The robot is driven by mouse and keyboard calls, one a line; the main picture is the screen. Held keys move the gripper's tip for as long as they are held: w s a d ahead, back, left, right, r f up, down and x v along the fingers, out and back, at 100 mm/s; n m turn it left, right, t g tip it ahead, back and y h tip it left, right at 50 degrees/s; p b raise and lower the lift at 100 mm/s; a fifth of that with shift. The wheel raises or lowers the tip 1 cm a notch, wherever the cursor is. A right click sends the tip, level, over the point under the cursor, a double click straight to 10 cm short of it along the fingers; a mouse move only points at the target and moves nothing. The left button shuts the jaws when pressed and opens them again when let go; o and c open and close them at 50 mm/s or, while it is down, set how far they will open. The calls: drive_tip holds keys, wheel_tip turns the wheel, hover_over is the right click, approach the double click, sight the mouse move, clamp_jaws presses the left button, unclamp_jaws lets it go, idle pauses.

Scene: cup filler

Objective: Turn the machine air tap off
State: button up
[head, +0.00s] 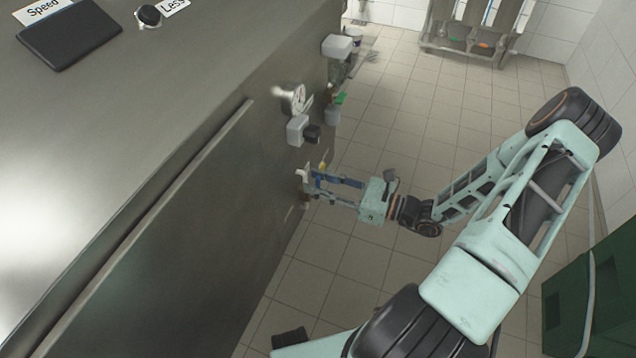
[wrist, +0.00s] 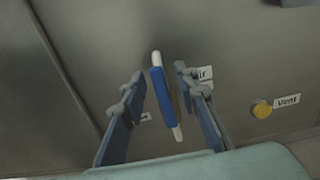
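The air tap (wrist: 162,95) shows in the wrist view as a long blue handle with white ends on the machine's metal side. A label beside it, ending in "ir" (wrist: 206,74), is partly hidden by a finger. The handle lies between my two fingers, which stand apart on either side of it. My gripper (wrist: 158,85) is open, with a gap on both sides of the handle. In the head view my gripper (head: 313,186) reaches the machine's side (head: 200,230) low down, and the tap is hard to make out there.
A yellow knob (wrist: 262,109) labelled "Vent" (wrist: 287,101) sits to the right of the tap in the wrist view. In the head view a gauge (head: 294,97) and grey boxes (head: 298,130) jut from the machine above my gripper.

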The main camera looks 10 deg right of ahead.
drive_tip(key=shift+w+a, duration=0.1)
drive_tip(key=shift+a, duration=0.05)
drive_tip(key=shift+c, duration=0.3)
clamp_jaws()
